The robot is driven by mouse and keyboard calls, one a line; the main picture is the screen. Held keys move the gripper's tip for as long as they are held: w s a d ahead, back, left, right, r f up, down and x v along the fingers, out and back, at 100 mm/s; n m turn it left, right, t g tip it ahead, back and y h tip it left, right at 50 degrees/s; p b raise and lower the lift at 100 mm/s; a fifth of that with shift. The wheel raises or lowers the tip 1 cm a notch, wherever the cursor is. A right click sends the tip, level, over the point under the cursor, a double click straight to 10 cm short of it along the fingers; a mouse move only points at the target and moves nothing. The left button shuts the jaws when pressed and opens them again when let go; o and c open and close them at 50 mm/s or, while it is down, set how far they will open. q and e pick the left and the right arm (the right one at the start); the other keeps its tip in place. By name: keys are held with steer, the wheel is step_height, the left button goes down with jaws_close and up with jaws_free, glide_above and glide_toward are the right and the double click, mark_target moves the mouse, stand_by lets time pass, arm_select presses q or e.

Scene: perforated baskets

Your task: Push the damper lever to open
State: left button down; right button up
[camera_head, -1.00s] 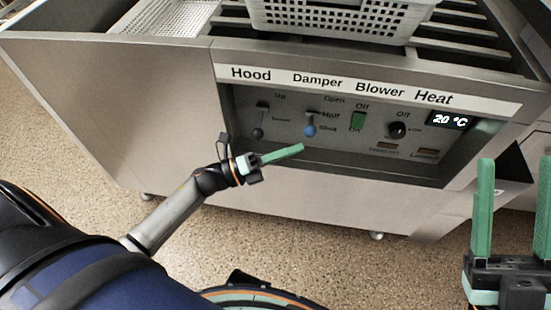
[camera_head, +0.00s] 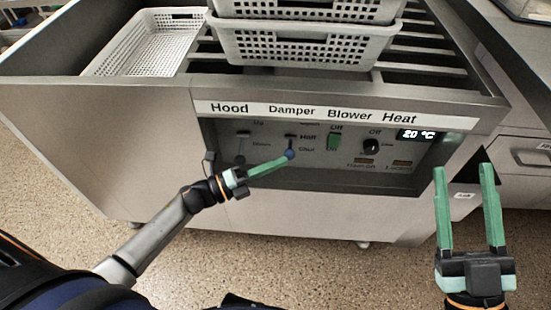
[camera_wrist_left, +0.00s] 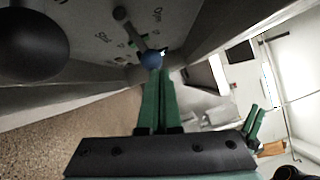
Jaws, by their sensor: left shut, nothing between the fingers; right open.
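The damper lever has a blue ball knob (camera_head: 289,155) and sits under the "Damper" label on the control panel (camera_head: 225,160). My right gripper (camera_head: 463,170) is open and empty, in front of the machine at the right.
The hood lever (camera_head: 242,145) is left of the damper lever, and its dark knob (camera_wrist_left: 32,45) looms large in the left wrist view. The blower switch (camera_head: 334,142) and heat dial (camera_head: 371,146) are to the right. White perforated baskets (camera_head: 300,48) stand on top.

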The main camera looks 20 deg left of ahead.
arm_select(q)
steer(key=shift+w+r+n+p, duration=0.25)
steer(key=shift+r+n+p, duration=0.15)
steer(key=shift+r+p, duration=0.6)
arm_select(e)
steer(key=w+f+m+g+h, duration=0.1)
steer(key=f+m+g+h, duration=0.1)
steer(key=f, duration=0.5)
steer(key=w+d+f+m+g+h, duration=0.1)
steer(key=w+f+m+g+h, duration=0.1)
steer(key=f, duration=0.5)
steer(key=shift+f+g+h, duration=0.15)
steer(key=shift+g+h, duration=0.45)
steer(key=shift+h, duration=0.2)
arm_select(q)
steer(key=shift+f, duration=0.2)
arm_select(e)
steer(key=shift+w, duration=0.1)
